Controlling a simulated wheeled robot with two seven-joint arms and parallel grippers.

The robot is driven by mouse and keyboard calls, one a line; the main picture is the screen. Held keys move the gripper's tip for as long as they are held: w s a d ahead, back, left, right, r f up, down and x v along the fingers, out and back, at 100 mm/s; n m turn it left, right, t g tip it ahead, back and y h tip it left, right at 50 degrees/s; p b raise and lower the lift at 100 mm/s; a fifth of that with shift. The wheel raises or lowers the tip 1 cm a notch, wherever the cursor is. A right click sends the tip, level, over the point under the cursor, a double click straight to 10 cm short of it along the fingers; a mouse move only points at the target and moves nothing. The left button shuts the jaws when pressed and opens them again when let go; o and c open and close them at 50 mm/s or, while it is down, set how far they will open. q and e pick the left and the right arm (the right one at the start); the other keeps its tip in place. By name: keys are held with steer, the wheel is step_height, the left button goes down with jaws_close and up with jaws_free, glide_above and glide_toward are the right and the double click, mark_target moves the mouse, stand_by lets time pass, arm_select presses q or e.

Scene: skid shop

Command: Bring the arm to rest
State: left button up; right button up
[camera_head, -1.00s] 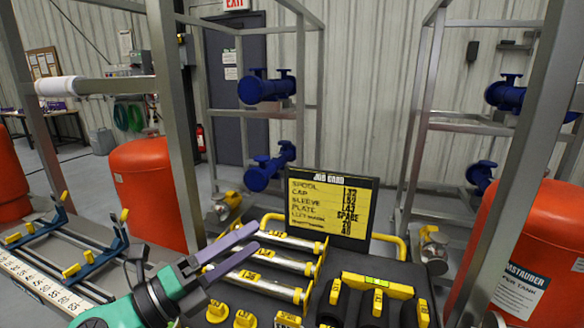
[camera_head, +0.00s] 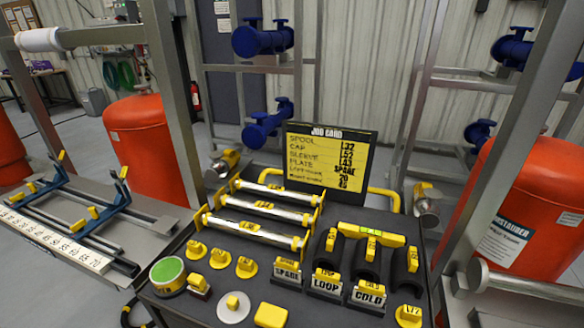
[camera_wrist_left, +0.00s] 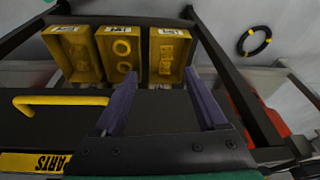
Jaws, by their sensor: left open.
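My left gripper (camera_wrist_left: 165,105) shows in the left wrist view with its two purple fingers apart and nothing between them. Beyond the fingers are yellow bins (camera_wrist_left: 118,48) holding small parts. A yellow handle (camera_wrist_left: 60,101) lies to the left of the fingers, apart from them. In the head view neither gripper is in the picture. The dark cart top (camera_head: 215,270) there carries several silver spools (camera_head: 262,208), yellow-tagged caps, dark sleeves and a yellow level (camera_head: 372,232). The job card (camera_head: 328,160) stands upright at its back.
A rail bench with blue supports (camera_head: 85,215) and a ruler strip (camera_head: 60,243) is at the left. Grey frame posts (camera_head: 172,90) and orange tanks (camera_head: 140,145) flank the cart. A dark hoop (camera_wrist_left: 254,41) lies on the floor in the left wrist view.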

arm_select(q)
steer(key=s+f+g, duration=0.1)
steer(key=s+f, duration=0.1)
steer(key=f, duration=0.7)
steer(key=s+f, duration=0.2)
steer(key=f, duration=0.8)
steer(key=s+a+f+g, duration=0.1)
steer(key=s+a+f, duration=0.2)
steer(key=s+f, duration=0.9)
steer(key=s, duration=0.3)
steer(key=shift+s+a, duration=0.15)
steer(key=shift+s, duration=0.25)
steer(key=shift+f, duration=0.1)
